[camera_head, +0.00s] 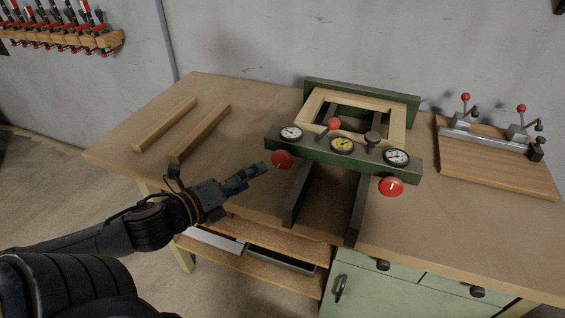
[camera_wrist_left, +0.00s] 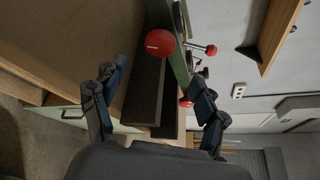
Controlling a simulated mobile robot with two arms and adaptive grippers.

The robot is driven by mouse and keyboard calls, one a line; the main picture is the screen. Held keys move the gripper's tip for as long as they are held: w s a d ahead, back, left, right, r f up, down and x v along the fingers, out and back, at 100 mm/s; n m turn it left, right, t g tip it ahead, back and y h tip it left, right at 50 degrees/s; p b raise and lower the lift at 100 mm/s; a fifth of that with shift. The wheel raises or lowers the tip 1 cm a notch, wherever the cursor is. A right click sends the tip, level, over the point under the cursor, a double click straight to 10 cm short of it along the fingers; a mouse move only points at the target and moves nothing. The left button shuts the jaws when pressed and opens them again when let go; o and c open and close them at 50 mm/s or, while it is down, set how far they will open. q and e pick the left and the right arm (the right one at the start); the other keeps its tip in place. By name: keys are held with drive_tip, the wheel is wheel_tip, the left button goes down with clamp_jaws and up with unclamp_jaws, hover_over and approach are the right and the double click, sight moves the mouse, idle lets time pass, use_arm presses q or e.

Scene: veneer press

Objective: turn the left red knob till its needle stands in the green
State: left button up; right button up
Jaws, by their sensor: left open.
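The left red knob (camera_head: 282,159) sits on the front of the green press beam (camera_head: 317,151), below the left round gauge (camera_head: 291,133). The gauge's needle is too small to read. My left gripper (camera_head: 258,170) is just left of the knob, pointing at it. In the left wrist view the left gripper (camera_wrist_left: 153,88) has its fingers spread wide with nothing between them. The knob also shows in this view (camera_wrist_left: 160,42), beyond the fingertips and apart from them, with a pale mark on its face. My right gripper is not in view.
A right red knob (camera_head: 391,187) sits below the right gauge (camera_head: 397,157). Dark rails (camera_head: 356,208) project forward under the beam. Two wooden strips (camera_head: 200,132) lie left on the bench (camera_head: 245,110).

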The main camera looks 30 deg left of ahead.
sight(281, 163)
use_arm(q)
drive_tip(key=b+x, duration=0.1)
drive_tip(key=x, duration=0.3)
drive_tip(key=shift+w, duration=0.25)
drive_tip(key=x, duration=0.4)
drive_tip(key=shift+b, duration=0.3)
drive_tip(key=shift+x, duration=0.95)
drive_tip(key=shift+w+f, duration=0.15)
drive_tip(key=shift+w, duration=0.35)
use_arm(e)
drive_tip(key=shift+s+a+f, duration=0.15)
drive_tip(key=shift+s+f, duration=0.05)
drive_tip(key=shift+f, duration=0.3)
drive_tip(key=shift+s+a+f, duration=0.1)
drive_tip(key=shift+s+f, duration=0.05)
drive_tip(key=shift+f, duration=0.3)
use_arm(q)
drive_tip(key=shift+c, duration=0.4)
drive_tip(key=c, duration=1.1)
